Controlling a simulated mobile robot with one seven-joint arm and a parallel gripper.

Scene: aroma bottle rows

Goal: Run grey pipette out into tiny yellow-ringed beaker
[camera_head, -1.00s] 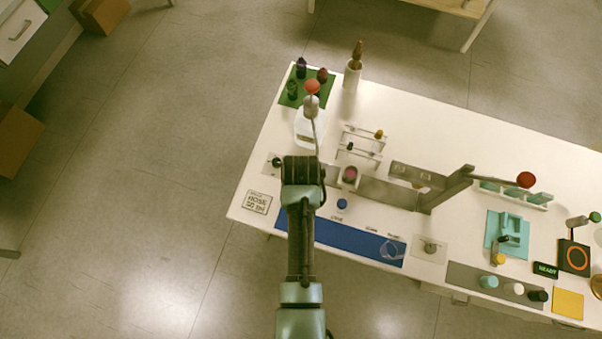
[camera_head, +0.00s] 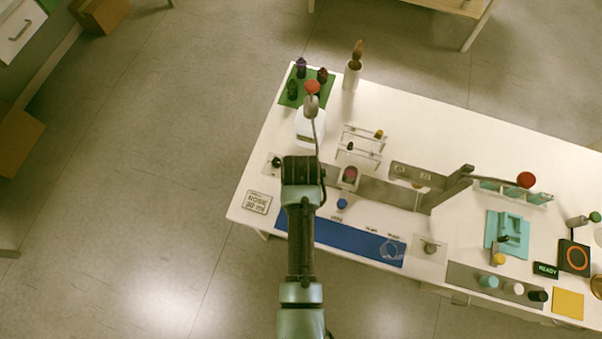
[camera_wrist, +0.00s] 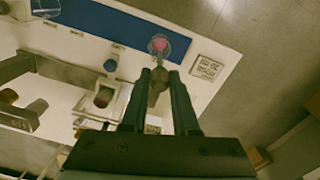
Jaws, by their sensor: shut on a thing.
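My gripper (camera_wrist: 159,74) is shut on the grey pipette (camera_wrist: 155,91) in the wrist view, with its dark fingers on either side. The pipette's front end points at a small clear round vessel (camera_wrist: 176,46) with pink inside, near the end of the blue mat. I cannot tell whether the tip is inside or above it. No yellow ring can be made out on it. In the head view my gripper (camera_head: 302,170) is seen from above over the left part of the table, and my arm hides the pipette and that vessel.
The ROSE label card (camera_head: 257,202) lies left of my arm. The blue mat (camera_head: 340,238) runs along the front edge. A blue cap (camera_head: 342,204), a pink-topped container (camera_head: 349,175) and a small rack (camera_head: 362,143) stand to the right. A white device (camera_head: 309,128) stands behind.

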